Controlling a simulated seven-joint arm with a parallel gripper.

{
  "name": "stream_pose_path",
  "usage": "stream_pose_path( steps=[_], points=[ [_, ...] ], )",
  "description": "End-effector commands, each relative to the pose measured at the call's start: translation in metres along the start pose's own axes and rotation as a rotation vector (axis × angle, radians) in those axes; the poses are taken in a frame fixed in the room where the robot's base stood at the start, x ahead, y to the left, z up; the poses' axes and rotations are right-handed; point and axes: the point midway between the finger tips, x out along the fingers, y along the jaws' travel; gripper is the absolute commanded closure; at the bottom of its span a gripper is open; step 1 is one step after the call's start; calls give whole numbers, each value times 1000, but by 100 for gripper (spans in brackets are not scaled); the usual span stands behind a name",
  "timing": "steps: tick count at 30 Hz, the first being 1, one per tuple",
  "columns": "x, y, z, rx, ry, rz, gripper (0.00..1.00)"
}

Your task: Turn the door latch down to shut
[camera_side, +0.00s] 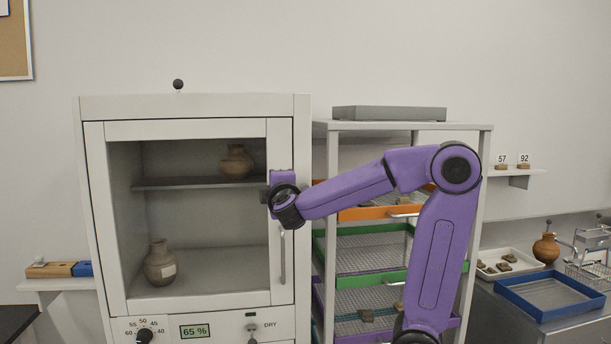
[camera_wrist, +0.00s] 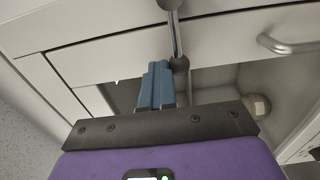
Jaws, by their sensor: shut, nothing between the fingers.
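The white cabinet's framed door (camera_side: 190,129) appears to sit flat against the front, with a clear window. The latch (camera_wrist: 175,35) is a thin metal lever with dark round ends. In the wrist view it runs across the door's frame, at right angles to the door handle (camera_wrist: 287,46), so it lies about level. My gripper (camera_wrist: 157,66) has its blue fingers together, empty, close beside the lever's knob (camera_wrist: 180,64); I cannot tell if they touch. In the side view my gripper (camera_side: 268,196) is at the door's right frame and hides most of the latch.
Inside the cabinet a jar (camera_side: 236,162) stands on the shelf and another (camera_side: 160,263) on the floor. The vertical handle (camera_side: 283,252) is below my gripper. A rack with coloured trays (camera_side: 318,245) stands close on the right. A dial (camera_side: 145,335) and humidity display (camera_side: 195,331) are below.

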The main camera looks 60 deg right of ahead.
Motion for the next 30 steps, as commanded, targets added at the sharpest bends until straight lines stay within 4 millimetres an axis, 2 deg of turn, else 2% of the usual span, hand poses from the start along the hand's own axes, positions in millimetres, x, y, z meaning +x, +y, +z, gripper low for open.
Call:
stream_pose_path(
  steps=[1, 24, 30],
  points=[
    [-7, -13, -4, -13, 14, -35, 100],
    [-43, -8, 0, -6, 1, -23, 100],
    [-47, -8, 1, -7, -1, -22, 100]
  ],
)
